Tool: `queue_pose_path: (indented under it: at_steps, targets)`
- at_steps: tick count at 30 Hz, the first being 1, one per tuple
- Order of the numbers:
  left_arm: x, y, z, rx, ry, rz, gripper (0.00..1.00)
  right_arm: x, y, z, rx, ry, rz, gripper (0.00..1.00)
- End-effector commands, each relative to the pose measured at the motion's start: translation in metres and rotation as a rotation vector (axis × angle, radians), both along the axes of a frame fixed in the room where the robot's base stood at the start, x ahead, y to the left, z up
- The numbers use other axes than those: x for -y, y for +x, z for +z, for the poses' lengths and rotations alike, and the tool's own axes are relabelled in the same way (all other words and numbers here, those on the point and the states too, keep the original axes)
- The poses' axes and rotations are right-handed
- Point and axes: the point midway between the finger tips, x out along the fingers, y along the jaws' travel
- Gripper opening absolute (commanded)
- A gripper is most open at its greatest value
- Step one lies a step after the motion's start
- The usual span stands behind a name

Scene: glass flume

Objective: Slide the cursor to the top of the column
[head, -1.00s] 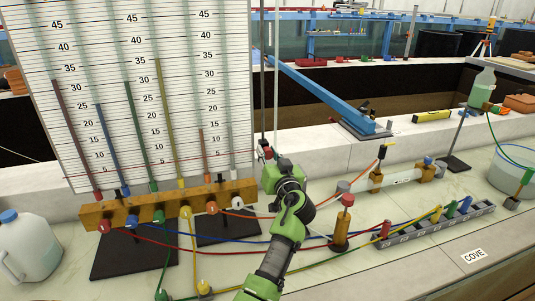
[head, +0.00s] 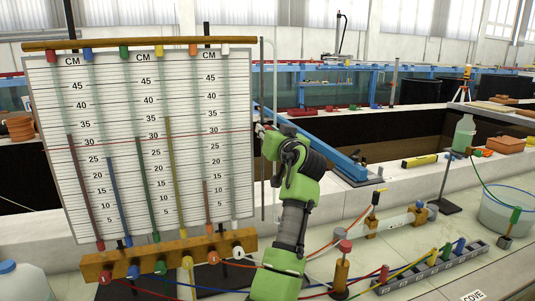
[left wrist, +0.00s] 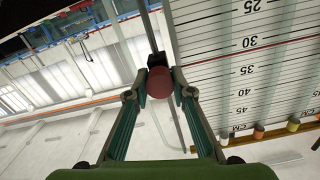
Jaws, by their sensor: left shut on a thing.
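The white column board (head: 235,100) stands at the left of the head view with its CM scales and coloured tubes. The cursor's thin red line (head: 150,143) crosses the board close to the 30 marks. Its round red knob (left wrist: 159,82) and dark slider block (left wrist: 158,60) show in the left wrist view, on a thin upright rod (head: 262,190) beside the board's right edge. My left gripper (head: 262,130) is shut on the red knob, which shows between its fingertips in the left wrist view (left wrist: 160,84). My right gripper is not in view.
A wooden bar (head: 140,42) tops the board, and a wooden manifold (head: 170,258) with coloured hoses lies along its foot. A blue beam (head: 335,150) slants behind my left arm. A valve post (head: 342,268) and hose rack (head: 425,265) stand at right. Space above the gripper looks clear.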

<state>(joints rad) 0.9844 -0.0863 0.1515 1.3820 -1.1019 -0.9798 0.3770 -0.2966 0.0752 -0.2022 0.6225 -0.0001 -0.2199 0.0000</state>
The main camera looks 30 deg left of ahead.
Motion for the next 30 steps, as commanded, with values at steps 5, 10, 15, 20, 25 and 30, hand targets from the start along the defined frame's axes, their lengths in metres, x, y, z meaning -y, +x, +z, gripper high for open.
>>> queue_pose_path:
  at_steps: [5, 10, 15, 20, 25, 30]
  targets:
    - [-0.001, 0.0, 0.04, 0.001, 0.001, 0.001, 0.0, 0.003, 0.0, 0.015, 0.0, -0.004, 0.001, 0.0]
    - [-0.001, 0.0, 0.056, -0.001, 0.0, 0.001, 0.0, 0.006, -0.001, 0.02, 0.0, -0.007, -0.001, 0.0]
    - [-0.001, 0.0, 0.061, -0.002, 0.001, 0.001, 0.0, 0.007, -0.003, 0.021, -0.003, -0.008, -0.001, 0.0]
    - [-0.001, 0.0, 0.061, -0.002, 0.001, 0.001, 0.0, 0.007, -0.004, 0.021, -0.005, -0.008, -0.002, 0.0]
    - [-0.001, 0.0, 0.061, -0.002, 0.001, 0.001, 0.0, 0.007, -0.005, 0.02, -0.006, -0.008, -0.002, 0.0]
    - [-0.001, 0.0, 0.061, -0.002, 0.001, 0.001, 0.4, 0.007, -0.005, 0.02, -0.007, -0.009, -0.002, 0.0]
